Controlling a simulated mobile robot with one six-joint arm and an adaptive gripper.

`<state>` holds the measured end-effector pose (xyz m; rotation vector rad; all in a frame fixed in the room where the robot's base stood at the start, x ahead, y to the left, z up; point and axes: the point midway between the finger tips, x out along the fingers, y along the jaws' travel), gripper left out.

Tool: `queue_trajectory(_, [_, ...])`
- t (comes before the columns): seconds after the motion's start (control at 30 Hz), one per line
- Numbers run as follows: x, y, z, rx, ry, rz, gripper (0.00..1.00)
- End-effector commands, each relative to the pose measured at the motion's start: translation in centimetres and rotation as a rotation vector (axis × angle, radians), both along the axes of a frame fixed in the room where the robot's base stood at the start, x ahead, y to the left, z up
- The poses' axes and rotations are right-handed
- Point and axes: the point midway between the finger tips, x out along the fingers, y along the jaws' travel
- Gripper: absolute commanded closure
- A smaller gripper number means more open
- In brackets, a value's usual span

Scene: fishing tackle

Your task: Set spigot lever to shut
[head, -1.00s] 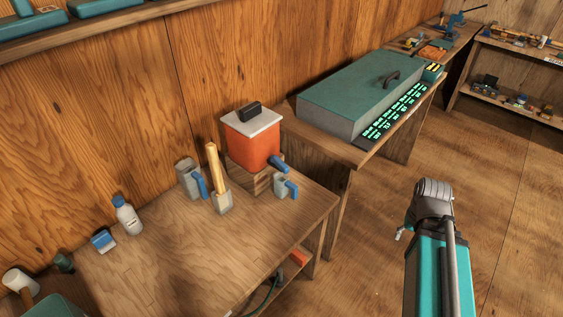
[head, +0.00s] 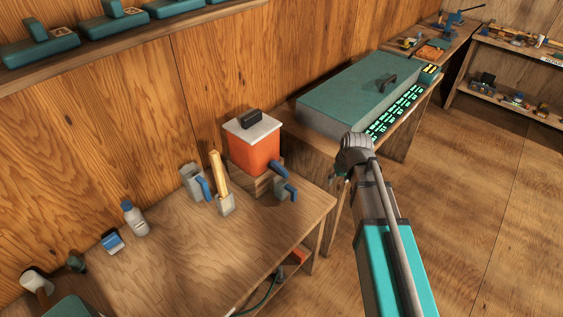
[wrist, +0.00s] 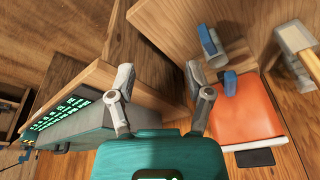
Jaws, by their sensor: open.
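The orange drinks cooler (head: 253,152) with a pale lid and dark handle stands on a wooden block at the table's right end. Its blue spigot lever (head: 279,169) juts from the front, toward the right. In the wrist view the cooler (wrist: 245,112) is upside down at right, with the blue lever (wrist: 230,84) at its upper edge. My gripper (head: 340,173) is right of the lever and apart from it, beyond the table's edge. In the wrist view my gripper (wrist: 160,72) has its fingers spread, with nothing between them; the right fingertip appears left of the lever.
A grey mug with a blue handle (head: 286,189) stands just below the spigot. A large teal-lidded box (head: 350,90) stands on the bench behind.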

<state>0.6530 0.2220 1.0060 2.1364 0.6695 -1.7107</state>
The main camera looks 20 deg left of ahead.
Motion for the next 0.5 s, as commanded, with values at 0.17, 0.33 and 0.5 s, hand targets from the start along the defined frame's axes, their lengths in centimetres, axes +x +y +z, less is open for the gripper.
queue_trajectory(0.17, [2.1, 8.3, 3.1, 0.036, -0.065, 0.17, 0.34])
queue_trajectory(0.33, [2.6, 14.2, 4.7, 0.064, -0.113, 0.286, 0.34])
queue_trajectory(0.5, [2.5, 17.2, 5.4, 0.079, -0.138, 0.346, 0.34])
